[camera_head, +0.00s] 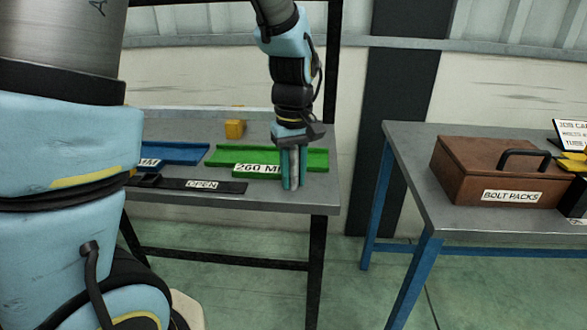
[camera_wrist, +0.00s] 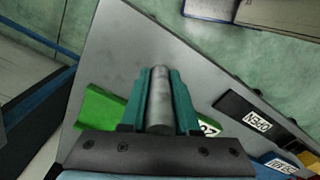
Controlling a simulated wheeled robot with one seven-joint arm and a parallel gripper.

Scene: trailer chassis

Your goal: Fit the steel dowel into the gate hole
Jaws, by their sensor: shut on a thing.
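My gripper (camera_head: 290,172) hangs pointing down over the front right part of the grey table, in front of the green tray. In the wrist view its teal fingers (camera_wrist: 158,90) are shut on the steel dowel (camera_wrist: 159,98), a plain grey cylinder lying lengthwise between them. I cannot tell whether the fingertips touch the tabletop. I cannot make out a gate hole in either view.
A brown BOLT PACKS case (camera_head: 470,178) sits on the right table (camera_head: 425,170). A floor gap separates the tables.

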